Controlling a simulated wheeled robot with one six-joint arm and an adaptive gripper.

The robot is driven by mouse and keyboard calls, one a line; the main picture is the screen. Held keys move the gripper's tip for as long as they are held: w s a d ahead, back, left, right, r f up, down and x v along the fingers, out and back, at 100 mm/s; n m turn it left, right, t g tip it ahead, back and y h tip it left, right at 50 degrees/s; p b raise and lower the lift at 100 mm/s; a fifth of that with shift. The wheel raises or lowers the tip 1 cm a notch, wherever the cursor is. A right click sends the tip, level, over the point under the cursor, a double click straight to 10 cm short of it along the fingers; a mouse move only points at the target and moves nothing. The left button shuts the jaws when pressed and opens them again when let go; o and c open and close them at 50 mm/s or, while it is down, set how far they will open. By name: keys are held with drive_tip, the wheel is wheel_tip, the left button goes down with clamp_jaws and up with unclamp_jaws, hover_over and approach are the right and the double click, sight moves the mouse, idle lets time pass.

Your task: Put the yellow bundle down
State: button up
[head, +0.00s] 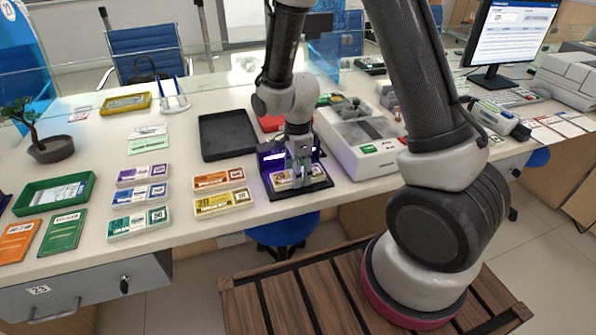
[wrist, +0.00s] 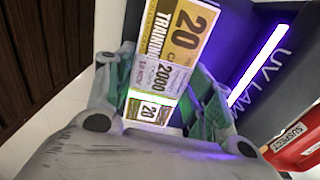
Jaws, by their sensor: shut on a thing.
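The yellow bundle, marked 20, is between the fingers of my gripper (head: 299,176). In the wrist view the bundle (wrist: 172,50) sticks out past the green-padded fingers, which are shut on it. In the head view the bundle (head: 283,181) shows at the UV lamp stand, over its dark base (head: 316,184), partly hidden by my fingers. I cannot tell whether it touches the base. The lit purple lamp tube (wrist: 258,65) is beside the bundle in the wrist view.
Another yellow bundle (head: 222,204) lies on the counter left of the lamp, below an orange bundle (head: 219,180). Purple, blue and green bundles lie further left. An empty black tray (head: 228,136) is behind. A counting machine (head: 362,150) stands close on the right.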

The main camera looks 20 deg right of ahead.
drive_tip(key=shift+f, duration=0.1)
drive_tip(key=o, duration=0.8)
drive_tip(key=shift+c, duration=0.2)
wheel_tip(320, 180, up, 12)
drive_tip(key=s+d+r+n+t, duration=0.1)
drive_tip(key=s+d+r+n, duration=0.25)
drive_tip(key=r, duration=0.25)
drive_tip(key=s+d+r+n+t, duration=0.1)
drive_tip(key=s+d+r+n, duration=0.25)
drive_tip(key=d+r, duration=0.2)
drive_tip(key=s+d+r+n+t, duration=0.1)
drive_tip(key=s+d+r+n, duration=0.2)
drive_tip(key=s+n, duration=0.2)
drive_tip(key=s+d+r+n+t, duration=0.1)
drive_tip(key=s+d+r+n, duration=0.2)
drive_tip(key=s+n, duration=0.3)
drive_tip(key=shift+s, duration=0.55)
